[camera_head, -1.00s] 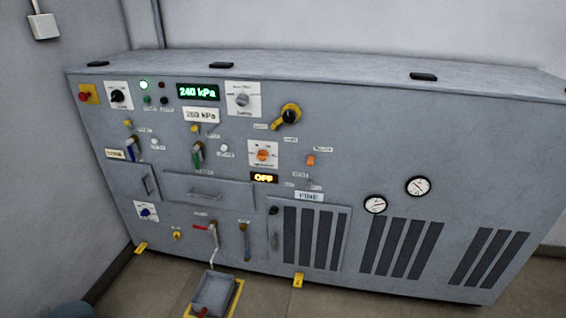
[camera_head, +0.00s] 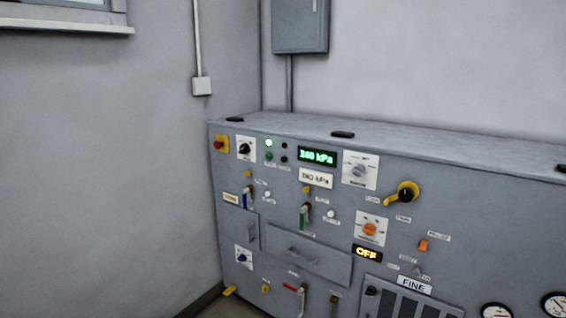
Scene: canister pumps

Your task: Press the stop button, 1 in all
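The grey pump cabinet (camera_head: 450,185) stands on the right side of the head view. On its upper left, a small green button (camera_head: 268,156) and a small black button (camera_head: 284,159) sit side by side. Above them are a lit pale green lamp (camera_head: 269,142) and a dark reddish lamp (camera_head: 284,145). A red mushroom button (camera_head: 219,144) on a yellow plate is at the far upper left corner. The small labels are too blurred to read, so I cannot tell which button is marked stop. Neither of my grippers is in view.
Selector knobs, a yellow handle (camera_head: 403,194) and levers crowd the panel. A bare wall (camera_head: 100,160) is at left. A wall box (camera_head: 300,24) hangs above the cabinet.

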